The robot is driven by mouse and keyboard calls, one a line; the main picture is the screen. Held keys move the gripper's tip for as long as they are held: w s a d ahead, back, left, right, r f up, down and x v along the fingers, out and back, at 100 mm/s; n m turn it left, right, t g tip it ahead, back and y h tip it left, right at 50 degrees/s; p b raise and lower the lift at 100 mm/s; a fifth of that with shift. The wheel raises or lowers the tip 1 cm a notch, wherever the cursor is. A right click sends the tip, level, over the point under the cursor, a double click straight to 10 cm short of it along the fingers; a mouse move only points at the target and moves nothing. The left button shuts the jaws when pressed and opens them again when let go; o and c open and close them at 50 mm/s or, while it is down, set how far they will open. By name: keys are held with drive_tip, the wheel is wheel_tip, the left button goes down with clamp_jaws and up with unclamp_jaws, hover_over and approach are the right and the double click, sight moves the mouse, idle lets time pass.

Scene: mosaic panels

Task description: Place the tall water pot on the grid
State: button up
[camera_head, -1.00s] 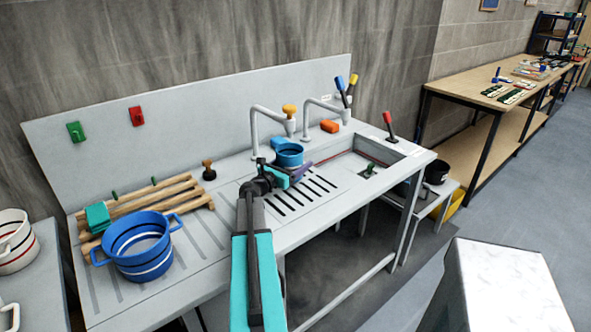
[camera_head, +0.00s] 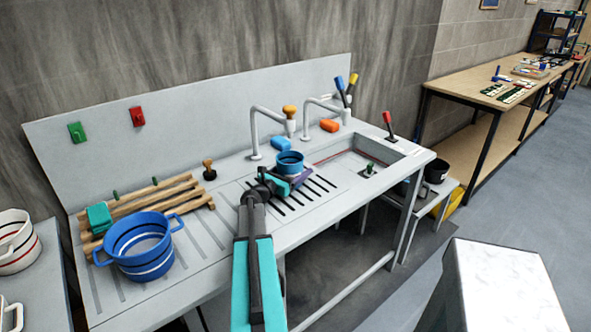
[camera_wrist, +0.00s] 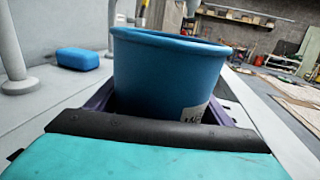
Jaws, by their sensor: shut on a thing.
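The tall blue water pot (camera_head: 290,160) is upright in my gripper (camera_head: 290,181) over the back part of the slotted grid. It fills the wrist view (camera_wrist: 170,75), with a purple finger along each side and a pale label low on its wall. My gripper is shut on it. The grid (camera_head: 280,203) is a row of dark slots in the grey bench, left of the sink basin. My gripper hides the pot's base, so I cannot tell whether it touches the grid.
A blue block (camera_head: 281,144) lies behind the pot, near two tall taps (camera_head: 254,135). The sink basin (camera_head: 345,168) is to the right. A wide blue pot (camera_head: 140,247) and wooden slats (camera_head: 150,205) are at the left.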

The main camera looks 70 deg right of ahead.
sight(290, 171)
drive_tip(key=shift+f, duration=0.2)
drive_tip(key=o, duration=1.4)
drive_tip(key=shift+o, duration=0.2)
drive_tip(key=shift+r, duration=0.15)
drive_tip(key=shift+r, duration=0.1)
drive_tip(key=b+v, duration=0.2)
drive_tip(key=v, duration=0.8)
drive_tip(key=shift+w+a+b, duration=0.15)
drive_tip(key=shift+a+b, duration=0.1)
drive_tip(key=shift+b, duration=0.05)
drive_tip(key=shift+v, duration=0.75)
